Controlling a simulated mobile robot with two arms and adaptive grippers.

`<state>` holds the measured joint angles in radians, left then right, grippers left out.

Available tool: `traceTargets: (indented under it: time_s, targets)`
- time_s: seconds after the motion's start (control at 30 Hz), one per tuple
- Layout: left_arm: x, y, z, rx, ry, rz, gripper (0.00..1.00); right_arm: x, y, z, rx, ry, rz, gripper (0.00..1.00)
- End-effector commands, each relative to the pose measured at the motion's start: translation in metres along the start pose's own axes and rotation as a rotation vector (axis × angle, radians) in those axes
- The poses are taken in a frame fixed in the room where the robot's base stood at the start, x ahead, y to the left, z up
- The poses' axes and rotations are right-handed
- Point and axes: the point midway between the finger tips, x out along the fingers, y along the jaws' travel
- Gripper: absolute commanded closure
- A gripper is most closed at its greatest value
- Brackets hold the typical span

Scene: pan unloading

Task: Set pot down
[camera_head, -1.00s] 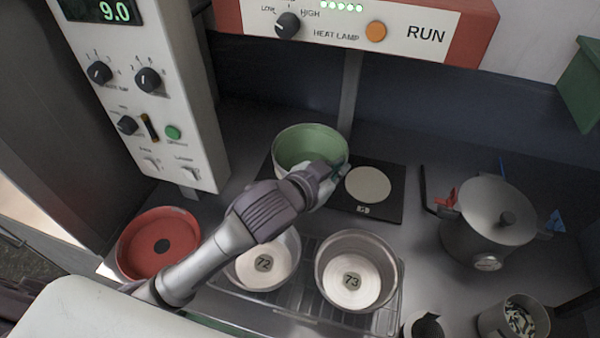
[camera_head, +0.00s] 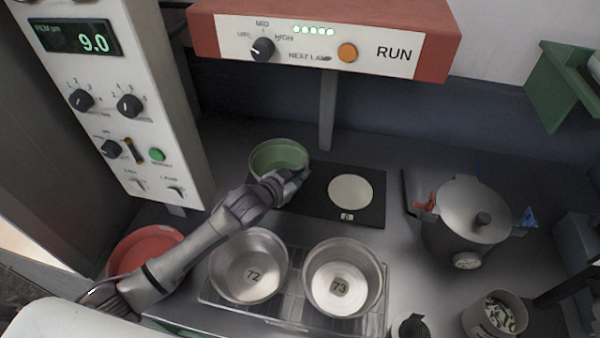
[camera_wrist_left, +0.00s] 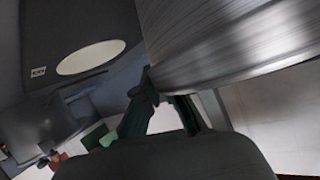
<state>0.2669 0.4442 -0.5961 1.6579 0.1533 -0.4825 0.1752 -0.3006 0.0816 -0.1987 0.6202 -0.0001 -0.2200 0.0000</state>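The pot (camera_head: 275,156) has a green inside and stands upright at the left end of a black plate; its lower side is hidden behind my gripper. In the left wrist view its brushed metal wall (camera_wrist_left: 230,35) fills the upper right. My left gripper (camera_head: 292,182) is at the near right side of the pot. In the wrist view its fingers (camera_wrist_left: 158,88) converge at the pot's edge and appear shut on it. I cannot tell whether the pot's base touches the surface. My right gripper is not in view.
The black plate (camera_head: 372,215) carries a pale disc (camera_head: 350,190). Pans 72 (camera_head: 243,275) and 73 (camera_head: 337,285) stand on a wire rack in front. A red dish (camera_head: 145,245) is left, a lidded cooker (camera_head: 465,235) right. The heat lamp box (camera_head: 325,45) overhangs the back.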

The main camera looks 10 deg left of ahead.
Motion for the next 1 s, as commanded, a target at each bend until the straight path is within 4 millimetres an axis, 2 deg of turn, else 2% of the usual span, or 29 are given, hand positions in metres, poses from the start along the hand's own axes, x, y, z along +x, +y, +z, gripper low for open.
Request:
traceTargets:
  time_s: [0.43, 0.5, 0.6, 1.0]
  targets:
    - [0.0041, 0.0025, 0.0084, 0.001, 0.004, 0.000, 1.00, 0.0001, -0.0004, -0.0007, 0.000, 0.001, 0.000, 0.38]
    - [0.0037, 0.0025, 0.0084, 0.000, 0.002, 0.000, 0.85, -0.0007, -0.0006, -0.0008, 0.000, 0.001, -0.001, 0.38]
    - [0.0037, 0.0025, 0.0085, 0.000, 0.002, 0.000, 0.69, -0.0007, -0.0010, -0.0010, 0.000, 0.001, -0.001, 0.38]
    - [-0.0017, 0.0019, 0.0076, 0.001, 0.001, 0.000, 0.69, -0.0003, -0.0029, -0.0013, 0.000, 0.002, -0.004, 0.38]
